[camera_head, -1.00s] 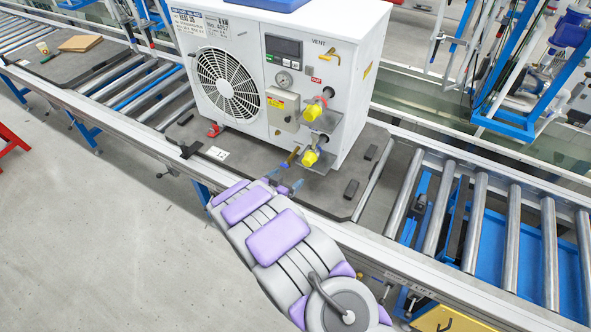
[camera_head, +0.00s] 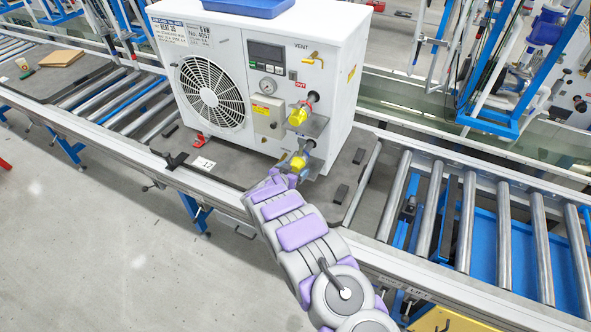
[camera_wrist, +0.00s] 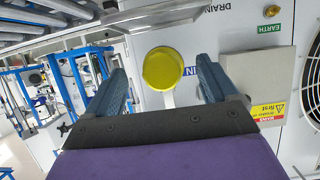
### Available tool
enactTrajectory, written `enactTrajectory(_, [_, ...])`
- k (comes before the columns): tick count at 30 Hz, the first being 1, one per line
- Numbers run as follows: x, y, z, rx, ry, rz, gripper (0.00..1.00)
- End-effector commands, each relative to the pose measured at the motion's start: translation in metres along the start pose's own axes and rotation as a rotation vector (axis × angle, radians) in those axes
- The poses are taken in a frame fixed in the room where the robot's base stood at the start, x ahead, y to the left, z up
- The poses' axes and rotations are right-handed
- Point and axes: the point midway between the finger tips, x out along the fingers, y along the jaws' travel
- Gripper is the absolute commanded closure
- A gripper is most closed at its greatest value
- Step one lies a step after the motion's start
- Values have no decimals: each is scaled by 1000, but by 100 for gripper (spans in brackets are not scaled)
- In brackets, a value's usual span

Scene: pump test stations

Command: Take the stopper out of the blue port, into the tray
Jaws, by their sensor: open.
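The lower yellow stopper (camera_head: 298,162) sits in the lower port on the front of the white pump unit (camera_head: 262,150). In the wrist view the yellow stopper (camera_wrist: 162,68) faces me beside a blue "IN" label (camera_wrist: 189,71). My gripper (camera_wrist: 160,66) is open, with one finger on each side of the stopper and a visible gap to both. In the head view my gripper (camera_head: 289,172) is at the lower port, its fingers partly hidden. The blue tray (camera_head: 243,13) lies on top of the unit, cut off by the picture's upper edge.
Another yellow stopper (camera_head: 297,117) sits in the upper port, by a red label. A metal bracket (camera_head: 314,125) juts out near it. A grey control box (camera_wrist: 258,83) is right of the stopper in the wrist view. Roller conveyors (camera_head: 470,215) run on both sides.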

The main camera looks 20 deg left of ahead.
Motion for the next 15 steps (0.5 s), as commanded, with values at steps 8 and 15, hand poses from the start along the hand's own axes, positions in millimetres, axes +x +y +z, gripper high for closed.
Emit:
enactTrajectory(8, [21, 0, 2, 0, -2, -1, 13])
enactTrajectory(15, [23, 1, 0, 1, -2, -2, 13])
